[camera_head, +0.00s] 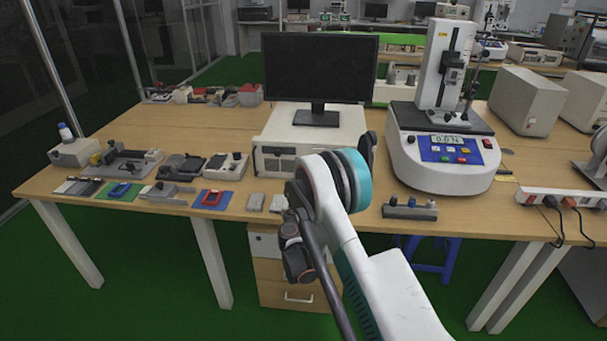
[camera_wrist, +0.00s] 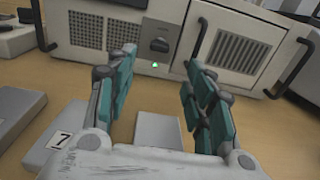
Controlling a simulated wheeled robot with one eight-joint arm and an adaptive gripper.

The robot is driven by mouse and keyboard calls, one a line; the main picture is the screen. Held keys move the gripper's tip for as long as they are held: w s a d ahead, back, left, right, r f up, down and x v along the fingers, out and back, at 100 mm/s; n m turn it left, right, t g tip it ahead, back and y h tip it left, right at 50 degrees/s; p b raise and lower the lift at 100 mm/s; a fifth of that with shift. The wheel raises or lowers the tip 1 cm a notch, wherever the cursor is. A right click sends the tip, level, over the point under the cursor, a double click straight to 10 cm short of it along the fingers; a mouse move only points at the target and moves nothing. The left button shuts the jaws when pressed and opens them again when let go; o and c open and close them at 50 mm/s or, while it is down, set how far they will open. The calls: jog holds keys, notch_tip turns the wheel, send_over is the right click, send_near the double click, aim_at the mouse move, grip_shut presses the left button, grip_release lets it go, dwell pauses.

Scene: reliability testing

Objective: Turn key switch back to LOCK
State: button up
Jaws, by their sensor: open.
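The key switch (camera_wrist: 159,45) is a dark knob on a dark plate in the front panel of the white instrument (camera_wrist: 122,33). A small green light (camera_wrist: 155,64) glows just below it. The knob's exact angle and any LOCK lettering are too small to read. My gripper (camera_wrist: 160,60) is open and empty. Its teal-padded fingers stand left and right of the switch in the wrist view, apart from it and short of the panel. In the head view the white instrument (camera_head: 273,158) stands under the monitor, and my arm hides the switch and gripper.
Dark handles (camera_wrist: 197,36) flank the panel. The monitor (camera_head: 320,68) stands on the instrument. A test stand (camera_head: 440,150) is at right; several fixtures lie on the wooden table (camera_head: 215,130) at left.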

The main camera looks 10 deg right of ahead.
jog(key=b+x, duration=0.2)
jog(key=x, duration=0.7)
jog(key=shift+w+f, duration=0.1)
jog(key=shift+f, duration=0.05)
jog(key=shift+b+x, duration=0.4)
jog(key=shift+x, duration=0.35)
jog(key=shift+c, duration=0.3)
jog(key=c, duration=1)
